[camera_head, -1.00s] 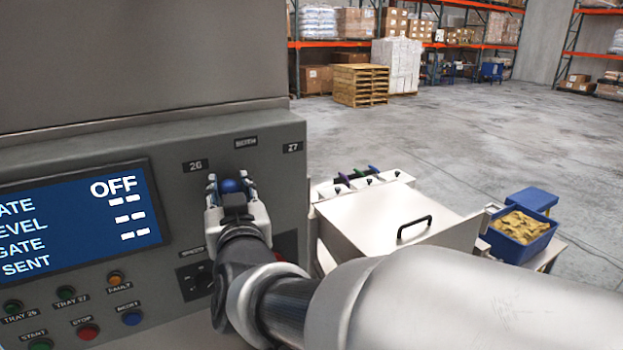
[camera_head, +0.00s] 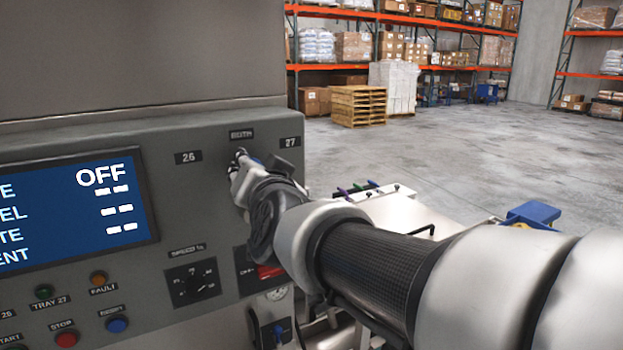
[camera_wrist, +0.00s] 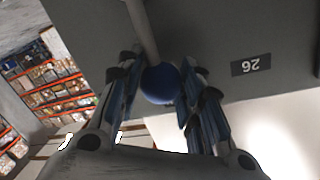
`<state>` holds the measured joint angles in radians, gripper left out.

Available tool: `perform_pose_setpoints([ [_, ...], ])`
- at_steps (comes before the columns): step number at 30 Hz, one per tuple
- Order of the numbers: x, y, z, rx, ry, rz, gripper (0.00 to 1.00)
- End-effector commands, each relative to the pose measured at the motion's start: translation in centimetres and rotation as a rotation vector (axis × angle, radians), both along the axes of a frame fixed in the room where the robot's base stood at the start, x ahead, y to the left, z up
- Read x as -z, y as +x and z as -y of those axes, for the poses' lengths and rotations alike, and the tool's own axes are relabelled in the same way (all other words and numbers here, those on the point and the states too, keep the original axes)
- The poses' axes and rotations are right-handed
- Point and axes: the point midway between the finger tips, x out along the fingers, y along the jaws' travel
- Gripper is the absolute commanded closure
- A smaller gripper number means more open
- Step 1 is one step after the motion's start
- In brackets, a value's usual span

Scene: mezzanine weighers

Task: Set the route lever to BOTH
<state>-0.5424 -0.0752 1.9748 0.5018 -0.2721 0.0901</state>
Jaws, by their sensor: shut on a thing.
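The route lever has a blue ball knob (camera_wrist: 160,84) on a thin grey stem (camera_wrist: 139,28), seen in the wrist view. My gripper (camera_wrist: 155,90) is shut on the knob, one finger on each side. In the head view my gripper (camera_head: 240,160) is at the panel, just below the BOTH label (camera_head: 241,134), between the 26 label (camera_head: 188,157) and the 27 label (camera_head: 290,142). There it hides most of the lever, so its exact angle is hard to tell. The 26 label also shows upside down in the wrist view (camera_wrist: 251,65).
A blue screen (camera_head: 70,210) reading OFF is left on the panel. Below are coloured buttons (camera_head: 66,339), a rotary dial (camera_head: 192,284) and a red switch (camera_head: 270,271). A white cover (camera_head: 390,210) stands right of the panel. Open floor and racks lie behind.

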Motion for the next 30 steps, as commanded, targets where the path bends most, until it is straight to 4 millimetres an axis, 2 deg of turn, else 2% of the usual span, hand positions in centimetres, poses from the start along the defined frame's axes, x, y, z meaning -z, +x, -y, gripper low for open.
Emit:
perform_pose_setpoints([
  [1,0.54,-0.08,-0.13,-0.006,0.007,-0.016,1.00],
  [14,0.46,-0.05,-0.10,-0.006,0.016,-0.023,1.00],
  [15,0.47,-0.05,-0.11,-0.006,0.016,-0.023,0.65],
  [24,0.27,0.02,0.00,-0.004,0.014,-0.018,0.45],
  [30,0.15,0.04,0.06,-0.002,0.015,-0.016,0.45],
])
